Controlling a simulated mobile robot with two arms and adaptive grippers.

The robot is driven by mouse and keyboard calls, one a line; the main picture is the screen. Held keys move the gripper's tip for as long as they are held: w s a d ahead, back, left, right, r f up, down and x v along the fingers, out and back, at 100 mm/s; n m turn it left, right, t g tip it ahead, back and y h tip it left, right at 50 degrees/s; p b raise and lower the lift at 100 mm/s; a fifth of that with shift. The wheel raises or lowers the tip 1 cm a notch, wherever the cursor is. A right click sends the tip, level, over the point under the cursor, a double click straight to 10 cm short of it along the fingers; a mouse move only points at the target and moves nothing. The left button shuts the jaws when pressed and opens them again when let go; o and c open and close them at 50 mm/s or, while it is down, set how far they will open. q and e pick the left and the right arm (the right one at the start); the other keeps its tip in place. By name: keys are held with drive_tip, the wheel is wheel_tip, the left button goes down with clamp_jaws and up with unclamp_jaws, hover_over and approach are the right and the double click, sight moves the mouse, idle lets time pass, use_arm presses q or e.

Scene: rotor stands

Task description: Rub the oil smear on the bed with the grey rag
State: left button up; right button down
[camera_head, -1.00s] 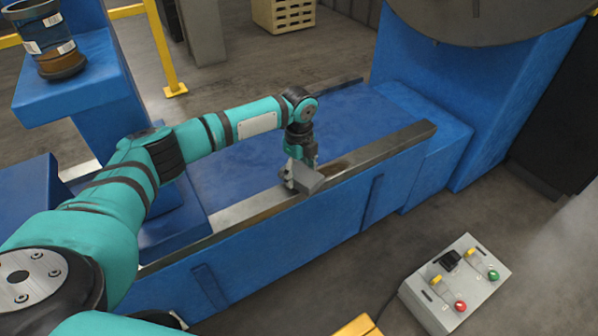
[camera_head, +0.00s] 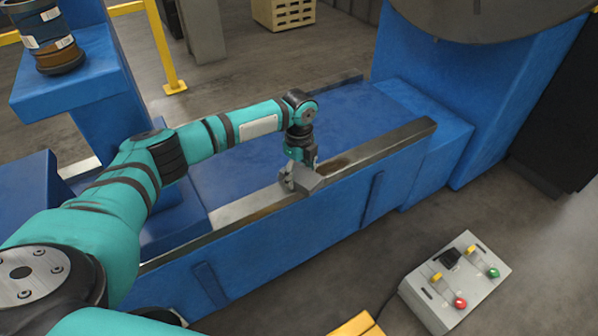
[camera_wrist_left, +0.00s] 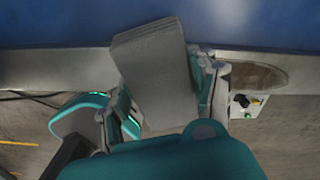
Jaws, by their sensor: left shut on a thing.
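The grey rag (camera_head: 308,181) is a folded block held in my left gripper (camera_head: 294,178), over the near metal rail of the blue bed (camera_head: 250,160). In the left wrist view the rag (camera_wrist_left: 155,65) sits between the two fingers and lies across the rail. The oil smear (camera_wrist_left: 258,77) is a brown oval on the rail, just right of the gripper in that view. In the head view the smear (camera_head: 340,165) shows as a darker patch right of the rag. I cannot tell whether the rag presses on the rail. My right gripper is out of view.
A large blue housing with a round grey disc (camera_head: 490,15) stands at the right end of the bed. A grey control box (camera_head: 455,285) with buttons is on the floor at lower right. A dark cylinder (camera_head: 45,35) stands on a blue stand at upper left.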

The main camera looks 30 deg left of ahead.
use_arm(q)
drive_tip(key=shift+f, duration=0.1)
drive_tip(key=shift+w+d+b, duration=0.25)
drive_tip(key=shift+w+d, duration=0.25)
drive_tip(key=shift+w, duration=0.3)
drive_tip(key=shift+w+d+b, duration=0.2)
drive_tip(key=shift+w+d, duration=0.25)
drive_tip(key=shift+w, duration=0.35)
